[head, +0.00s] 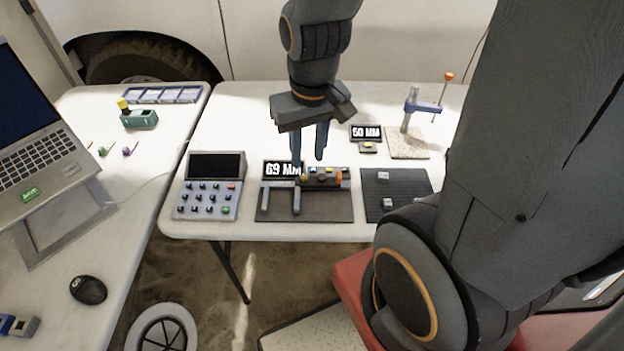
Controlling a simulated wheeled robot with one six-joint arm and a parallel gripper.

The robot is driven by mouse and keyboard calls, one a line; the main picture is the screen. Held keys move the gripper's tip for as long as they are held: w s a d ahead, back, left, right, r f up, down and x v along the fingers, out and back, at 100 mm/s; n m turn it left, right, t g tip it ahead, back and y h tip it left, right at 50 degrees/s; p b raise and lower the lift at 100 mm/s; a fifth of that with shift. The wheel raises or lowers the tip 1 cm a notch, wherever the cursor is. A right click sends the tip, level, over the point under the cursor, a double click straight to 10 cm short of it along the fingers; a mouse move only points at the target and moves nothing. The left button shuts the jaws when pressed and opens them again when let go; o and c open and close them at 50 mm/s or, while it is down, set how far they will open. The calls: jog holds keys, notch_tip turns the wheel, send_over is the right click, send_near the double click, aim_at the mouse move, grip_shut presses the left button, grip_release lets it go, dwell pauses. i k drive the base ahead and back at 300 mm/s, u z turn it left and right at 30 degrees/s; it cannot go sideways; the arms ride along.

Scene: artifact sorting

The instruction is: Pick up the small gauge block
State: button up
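Small light-grey metal blocks rest on a dark ribbed mat (376,212) on the white table. One block (383,175) is near the mat's back edge. Another block (388,203) is nearer the front. They look similar in size, and I cannot tell which is the small gauge block. My arm hides the mat's right side. My gripper (309,160) points down to the left of the blocks, above a measuring device (325,178) with a "69 MM" display (283,169). Its two blue-grey fingers are apart, with nothing visible between them.
A keypad calculator (208,186) stands left of the measuring device. Behind the mat are a "60 MM" display (366,132) and a stand with an orange knob (410,108) on a stone plate. A laptop (45,150) and mouse (88,289) lie on the left table.

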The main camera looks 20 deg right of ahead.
aim_at(387, 204)
jog(key=u, duration=0.05)
jog(key=k, duration=0.5)
jog(key=z, duration=0.7)
jog(key=i, duration=0.4)
jog(key=z, duration=0.2)
